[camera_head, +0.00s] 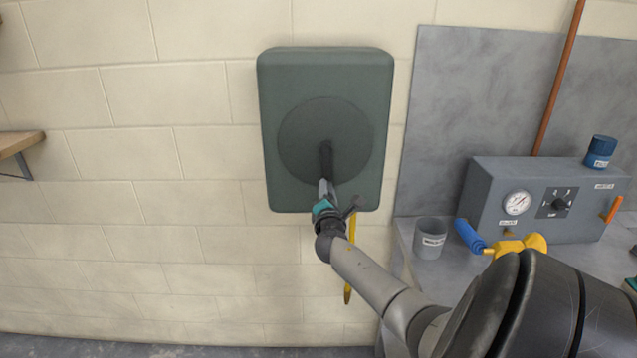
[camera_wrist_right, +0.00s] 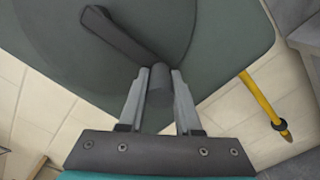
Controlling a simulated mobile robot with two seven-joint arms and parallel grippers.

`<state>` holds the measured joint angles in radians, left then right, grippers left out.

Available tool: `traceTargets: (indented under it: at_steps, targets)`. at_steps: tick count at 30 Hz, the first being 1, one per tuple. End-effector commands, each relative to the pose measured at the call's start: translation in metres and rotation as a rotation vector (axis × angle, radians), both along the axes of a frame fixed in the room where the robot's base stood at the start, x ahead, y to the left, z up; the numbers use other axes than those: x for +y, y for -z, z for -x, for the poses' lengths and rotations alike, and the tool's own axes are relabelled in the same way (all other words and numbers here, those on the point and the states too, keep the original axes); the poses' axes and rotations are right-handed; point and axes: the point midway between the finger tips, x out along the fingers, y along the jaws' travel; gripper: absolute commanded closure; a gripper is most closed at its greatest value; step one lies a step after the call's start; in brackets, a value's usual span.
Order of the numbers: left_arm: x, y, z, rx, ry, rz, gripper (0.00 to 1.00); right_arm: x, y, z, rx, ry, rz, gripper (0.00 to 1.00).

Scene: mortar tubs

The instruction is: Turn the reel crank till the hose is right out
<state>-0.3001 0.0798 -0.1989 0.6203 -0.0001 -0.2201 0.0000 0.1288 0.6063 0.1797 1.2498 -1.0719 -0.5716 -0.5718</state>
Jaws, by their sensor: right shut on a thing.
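The reel (camera_head: 270,120) is a dark green box on the block wall, with a round disc (camera_head: 300,130) on its front. The dark crank (camera_head: 326,158) points down from the disc's middle. My right gripper (camera_head: 326,190) is at the crank's lower end. In the right wrist view its fingers (camera_wrist_right: 160,88) are shut on the crank's round handle (camera_wrist_right: 159,84), and the crank arm (camera_wrist_right: 122,36) runs up to the left. The yellow hose (camera_head: 352,250) hangs below the reel and ends above the floor; its dark-tipped end (camera_wrist_right: 281,127) shows in the wrist view. My left gripper is not in view.
A grey bench with a grey control box (camera_head: 540,190), gauge and knob stands at the right. A grey cup (camera_head: 430,238), a blue-handled yellow tool (camera_head: 515,245) and a blue jar (camera_head: 600,151) are there. A wooden shelf (camera_head: 18,142) is at the left. The wall between is bare.

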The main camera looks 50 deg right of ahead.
Motion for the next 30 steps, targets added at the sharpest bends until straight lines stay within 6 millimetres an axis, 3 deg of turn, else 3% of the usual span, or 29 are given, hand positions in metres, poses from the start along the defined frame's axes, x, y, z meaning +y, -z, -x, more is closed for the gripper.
traceTargets:
  at_steps: [10, 27, 28, 30]
  targets:
    - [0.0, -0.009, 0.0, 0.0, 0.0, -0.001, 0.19, -0.01, -0.002, 0.013, 0.118, 0.003, 0.093, 1.0]
    - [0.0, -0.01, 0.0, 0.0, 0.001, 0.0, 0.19, -0.012, -0.002, 0.015, 0.137, 0.005, 0.11, 1.0]
    - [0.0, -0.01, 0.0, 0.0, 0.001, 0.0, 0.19, -0.012, -0.002, 0.015, 0.137, 0.005, 0.11, 0.64]
    - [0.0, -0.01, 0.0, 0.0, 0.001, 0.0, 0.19, -0.012, -0.002, 0.015, 0.138, 0.004, 0.11, 0.56]
